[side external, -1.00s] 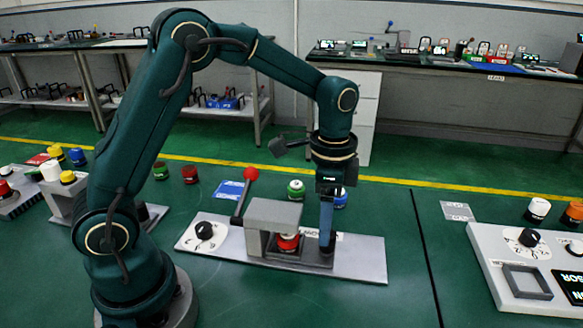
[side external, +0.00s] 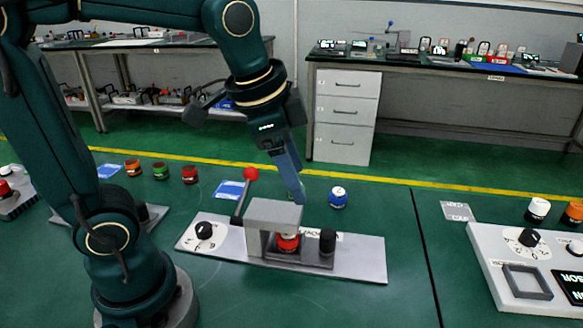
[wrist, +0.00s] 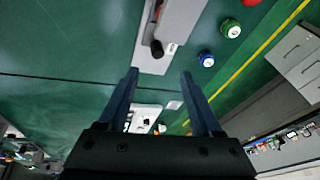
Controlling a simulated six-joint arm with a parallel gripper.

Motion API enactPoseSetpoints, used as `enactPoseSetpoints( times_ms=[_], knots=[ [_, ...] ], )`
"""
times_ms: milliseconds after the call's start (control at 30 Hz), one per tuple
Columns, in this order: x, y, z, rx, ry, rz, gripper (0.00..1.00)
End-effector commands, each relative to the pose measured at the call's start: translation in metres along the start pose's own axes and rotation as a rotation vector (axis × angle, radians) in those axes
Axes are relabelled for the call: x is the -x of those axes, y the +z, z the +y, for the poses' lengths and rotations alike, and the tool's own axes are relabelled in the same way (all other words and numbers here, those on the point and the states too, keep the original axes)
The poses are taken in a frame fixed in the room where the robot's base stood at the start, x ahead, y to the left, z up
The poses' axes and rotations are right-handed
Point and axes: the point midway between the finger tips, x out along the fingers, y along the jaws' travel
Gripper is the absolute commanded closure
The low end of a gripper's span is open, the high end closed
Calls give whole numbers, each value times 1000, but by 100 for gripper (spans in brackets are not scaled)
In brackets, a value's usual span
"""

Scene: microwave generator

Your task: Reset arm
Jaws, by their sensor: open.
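My gripper (side external: 300,198) hangs tilted above and behind the microwave generator panel (side external: 360,265), apart from it. In the wrist view its two blue fingers (wrist: 160,74) are spread with nothing between them. The panel has a grey housing (side external: 274,214) with a red canister (side external: 288,243) under it. A black cylindrical handle (side external: 327,241) stands right of the housing; it also shows in the wrist view (wrist: 156,48). A lever with a red ball (side external: 251,174) rises at the housing's left, and a black dial (side external: 204,230) sits further left.
Behind the panel stand a blue canister (side external: 338,197) and a red canister (side external: 190,174). A green-and-white canister (wrist: 231,28) is mostly hidden behind my fingers in the side view. Another panel (side external: 510,270) is at the right. Open green table lies between.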

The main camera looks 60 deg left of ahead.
Motion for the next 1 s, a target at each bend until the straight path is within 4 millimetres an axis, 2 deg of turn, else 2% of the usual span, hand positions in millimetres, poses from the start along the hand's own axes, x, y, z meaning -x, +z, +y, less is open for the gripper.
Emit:
enactPoseSetpoints(
  times_ms=[100, 233, 367, 500, 633, 1000],
  knots=[
    [16, 20, 11, 107, -36, 62, 34],
    [22, 42, 24, 239, -57, 115, 34],
    [18, 61, 35, 367, -62, 146, 34],
    [6, 76, 45, 502, -44, 127, 34],
    [5, 76, 45, 560, -41, 130, 34],
    [6, 75, 45, 564, -41, 130, 34]
  ],
)
